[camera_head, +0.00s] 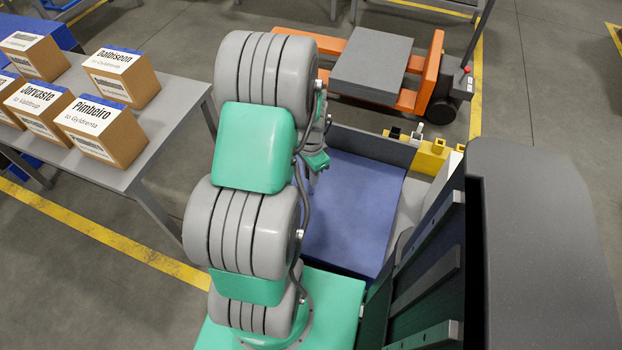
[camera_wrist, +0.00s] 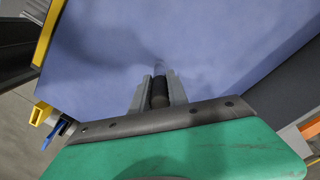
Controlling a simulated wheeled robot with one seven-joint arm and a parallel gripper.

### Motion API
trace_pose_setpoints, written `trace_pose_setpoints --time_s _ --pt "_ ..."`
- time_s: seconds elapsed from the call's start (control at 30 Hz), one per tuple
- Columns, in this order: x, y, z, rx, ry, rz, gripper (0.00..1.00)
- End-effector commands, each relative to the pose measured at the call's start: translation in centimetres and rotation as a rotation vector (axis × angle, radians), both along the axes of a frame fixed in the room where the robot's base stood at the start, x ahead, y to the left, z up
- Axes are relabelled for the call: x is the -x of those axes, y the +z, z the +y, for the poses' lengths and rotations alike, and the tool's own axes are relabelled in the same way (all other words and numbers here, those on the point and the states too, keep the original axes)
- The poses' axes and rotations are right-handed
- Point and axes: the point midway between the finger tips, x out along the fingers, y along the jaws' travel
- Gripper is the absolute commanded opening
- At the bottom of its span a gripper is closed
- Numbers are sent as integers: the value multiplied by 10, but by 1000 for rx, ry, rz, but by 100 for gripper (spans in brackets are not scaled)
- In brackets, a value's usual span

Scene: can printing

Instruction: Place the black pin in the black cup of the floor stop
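My gripper (camera_wrist: 159,92) has its two grey fingers closed on the sides of a short black cylinder, the black pin (camera_wrist: 159,98). It holds the pin over a blue surface. In the head view only the green wrist part near my gripper shows; the fingers and pin are hidden. A yellow block (camera_head: 430,161), which looks like the floor stop, stands beyond the blue surface's far right corner. A small black cup (camera_head: 395,132) shows at its left end, with a pale one and a yellow one to the right. The wrist view shows a yellow piece (camera_wrist: 41,115) at left.
The blue surface (camera_head: 352,205) is bare, with a grey wall (camera_head: 372,145) along its far side. An orange pallet truck (camera_head: 428,72) with a grey slab stands behind. A grey table (camera_head: 165,107) with labelled cartons is at left. A large dark machine (camera_head: 540,250) fills the right.

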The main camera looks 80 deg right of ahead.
Motion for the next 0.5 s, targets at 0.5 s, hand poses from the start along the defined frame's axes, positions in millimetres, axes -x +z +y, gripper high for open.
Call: trace_pose_setpoints --time_s 0.5 --pt "0 0 0 0 0 0 0"
